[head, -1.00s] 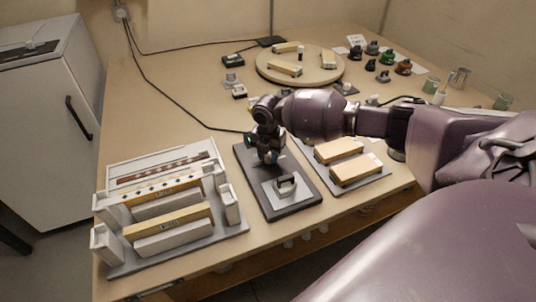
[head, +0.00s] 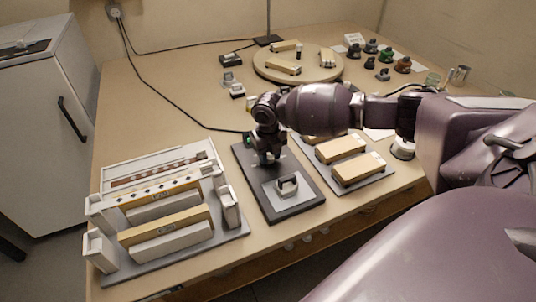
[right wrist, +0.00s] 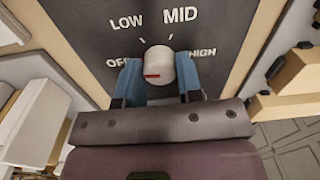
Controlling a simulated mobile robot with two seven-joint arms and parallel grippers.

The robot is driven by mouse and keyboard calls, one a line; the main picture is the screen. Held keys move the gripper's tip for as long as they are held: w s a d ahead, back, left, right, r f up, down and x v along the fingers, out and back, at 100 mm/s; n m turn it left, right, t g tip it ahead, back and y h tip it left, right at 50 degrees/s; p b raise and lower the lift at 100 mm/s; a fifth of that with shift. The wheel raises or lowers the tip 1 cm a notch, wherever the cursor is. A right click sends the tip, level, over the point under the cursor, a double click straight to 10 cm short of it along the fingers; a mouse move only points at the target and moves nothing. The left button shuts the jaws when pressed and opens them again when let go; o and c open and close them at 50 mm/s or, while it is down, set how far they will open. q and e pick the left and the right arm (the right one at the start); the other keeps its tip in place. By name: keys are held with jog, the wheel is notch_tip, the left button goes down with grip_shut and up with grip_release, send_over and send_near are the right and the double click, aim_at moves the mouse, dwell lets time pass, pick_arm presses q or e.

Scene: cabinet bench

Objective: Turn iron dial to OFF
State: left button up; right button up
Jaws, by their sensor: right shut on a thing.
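The iron dial (right wrist: 163,62) is a pale round knob with a short red mark, on a dark panel (right wrist: 95,30) lettered OFF, LOW, MID and HIGH. The red mark lies on the left part of the knob, on the side of the OFF lettering. My right gripper (right wrist: 158,80) is shut on the dial, one blue fingertip on each side of it. In the head view my right gripper (head: 266,150) reaches down over the far end of the dark iron base (head: 262,200) and hides the dial. My left gripper is not in view.
A small stand (head: 287,186) sits on the near end of the base. A grey rack with pale bars (head: 165,240) is at left, a tray of wooden blocks (head: 350,190) at right. A round board (head: 262,75) stands behind. A black cable (head: 170,100) crosses the table.

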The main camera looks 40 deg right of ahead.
jog(key=shift+n, duration=0.6)
jog(key=o, duration=0.6)
jog(key=shift+c, duration=0.2)
jog(key=o, duration=0.4)
jog(key=shift+c, duration=0.2)
